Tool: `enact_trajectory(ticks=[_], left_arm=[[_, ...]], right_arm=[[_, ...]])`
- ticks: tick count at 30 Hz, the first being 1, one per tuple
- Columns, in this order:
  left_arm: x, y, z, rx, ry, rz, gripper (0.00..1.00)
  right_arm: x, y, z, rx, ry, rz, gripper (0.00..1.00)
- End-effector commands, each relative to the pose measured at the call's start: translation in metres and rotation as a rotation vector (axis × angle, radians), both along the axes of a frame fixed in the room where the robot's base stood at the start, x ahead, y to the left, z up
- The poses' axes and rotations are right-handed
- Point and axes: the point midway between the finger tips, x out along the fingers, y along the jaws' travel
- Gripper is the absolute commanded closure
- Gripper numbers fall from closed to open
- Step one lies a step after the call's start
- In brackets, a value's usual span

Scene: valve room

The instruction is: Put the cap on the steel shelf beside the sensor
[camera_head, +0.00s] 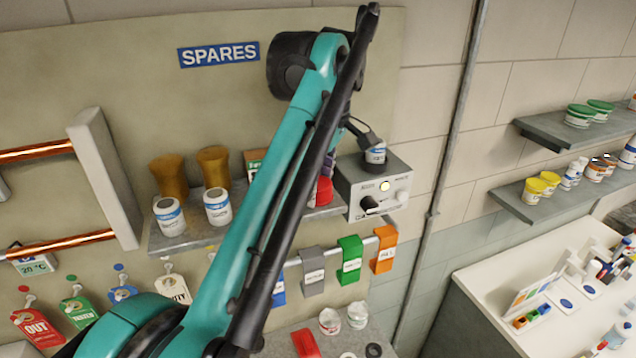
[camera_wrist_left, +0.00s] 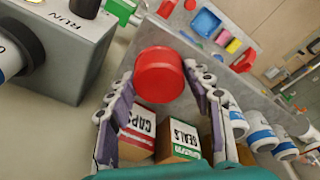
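A round red cap (camera_wrist_left: 160,75) lies between the two purple-padded fingertips of my left gripper (camera_wrist_left: 160,88) in the left wrist view. The fingers are spread around it, and I see no clear contact. In the head view the red cap (camera_head: 323,191) is by the right end of the grey steel shelf (camera_head: 190,241), next to the grey control box. My left gripper (camera_head: 317,160) is above it, mostly hidden behind my teal arm. My right gripper is out of view.
The control box (camera_head: 372,192) with knobs stands close beside the cap. CAPS (camera_wrist_left: 137,130) and SEALS (camera_wrist_left: 178,140) boxes are close to the fingers. White jars (camera_head: 217,206) and brown containers (camera_head: 168,175) occupy the shelf's left part. Coloured tags hang below.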

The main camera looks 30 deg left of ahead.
Motion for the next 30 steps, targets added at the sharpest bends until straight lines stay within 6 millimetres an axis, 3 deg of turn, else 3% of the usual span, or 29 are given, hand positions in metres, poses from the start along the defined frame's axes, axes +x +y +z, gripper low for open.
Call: enact_trajectory(ticks=[14,22,30], left_arm=[[0.0,-0.001,0.007,0.0,0.0,0.0,0.3],[-0.001,-0.008,0.056,0.0,0.0,-0.002,0.3],[-0.002,-0.015,0.106,0.0,0.0,0.0,0.3]], right_arm=[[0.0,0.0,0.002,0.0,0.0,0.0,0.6],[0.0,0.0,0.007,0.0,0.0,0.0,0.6],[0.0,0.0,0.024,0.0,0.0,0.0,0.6]])
